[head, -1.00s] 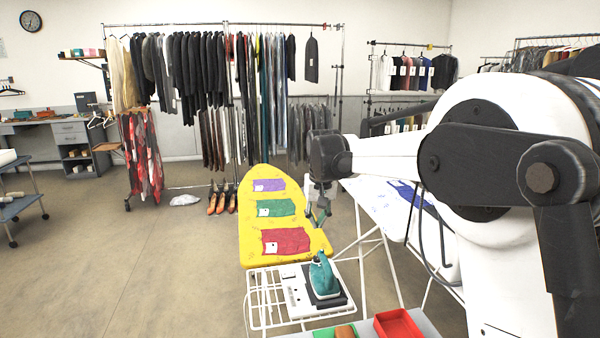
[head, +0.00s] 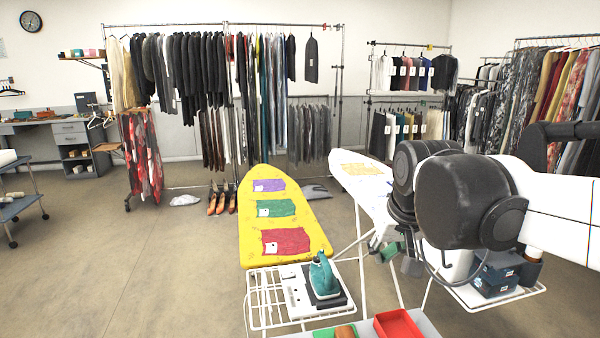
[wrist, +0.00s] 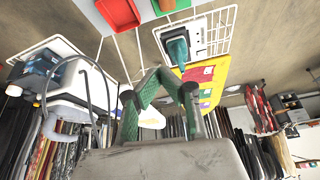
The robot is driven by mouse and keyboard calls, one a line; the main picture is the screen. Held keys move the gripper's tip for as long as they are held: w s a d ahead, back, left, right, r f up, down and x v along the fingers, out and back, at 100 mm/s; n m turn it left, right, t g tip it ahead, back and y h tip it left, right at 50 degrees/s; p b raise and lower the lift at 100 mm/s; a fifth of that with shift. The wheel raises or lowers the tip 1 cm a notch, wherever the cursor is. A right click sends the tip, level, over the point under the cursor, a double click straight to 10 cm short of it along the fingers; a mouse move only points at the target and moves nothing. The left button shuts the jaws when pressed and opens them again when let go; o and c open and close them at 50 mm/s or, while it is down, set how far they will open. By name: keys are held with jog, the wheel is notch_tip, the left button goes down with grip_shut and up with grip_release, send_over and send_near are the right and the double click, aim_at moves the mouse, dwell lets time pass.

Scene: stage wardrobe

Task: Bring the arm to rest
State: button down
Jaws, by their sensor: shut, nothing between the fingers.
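My gripper (head: 390,252) hangs at the end of my folded arm, over the near part of the white ironing board on the right of the head view. Its green-padded fingers (wrist: 161,78) show in the wrist view, drawn together with nothing between them. Part of the gripper is hidden behind my own arm in the head view. The wrist view sees the room upside down. The gripper appears apart from the yellow ironing board (head: 252,228), which carries purple, green and red folded cloths.
A teal iron (head: 322,277) stands on the yellow board's wire rack (head: 256,300). A red tray (head: 398,324) is at the front. The white board (head: 352,180) bears an orange-patterned cloth. Dark blue boxes (head: 495,276) sit on its rack near my arm. Clothes rails line the back; the left floor is open.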

jog(key=s+d+f+t, duration=0.1)
jog(key=s+d+f, duration=0.1)
jog(key=s, duration=0.5)
jog(key=s+d+f+t, duration=0.1)
jog(key=s+d+f, duration=0.1)
jog(key=s+f, duration=0.3)
jog(key=s, duration=0.3)
jog(key=shift+s+f+m, duration=0.25)
jog(key=shift+m, duration=0.05)
